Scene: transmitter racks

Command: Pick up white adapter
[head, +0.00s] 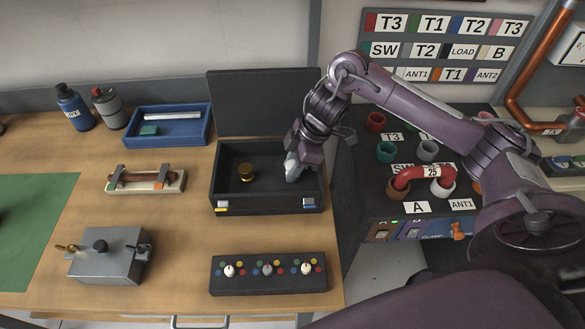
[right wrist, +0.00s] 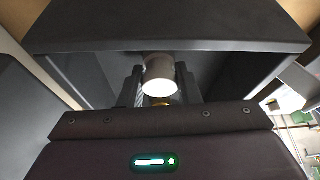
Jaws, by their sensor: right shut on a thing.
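The white adapter (right wrist: 159,76) shows in the right wrist view as a pale cylinder between the two dark fingers of my right gripper (right wrist: 160,85). The fingers are shut on it. In the head view my right gripper (head: 293,170) points down inside the right part of the open black case (head: 217,170), and the adapter is mostly hidden by the gripper there. I cannot tell whether the adapter touches the case floor. A brass-coloured adapter (head: 246,173) stands in the left part of the case. My left gripper is not in view.
The case lid (head: 262,100) stands open behind. A blue tray (head: 190,129), a grey box (head: 105,262) and a black panel with knobs (head: 250,284) are on the wooden table. A rack with coloured ports and a red bent connector (head: 420,173) stands to the right.

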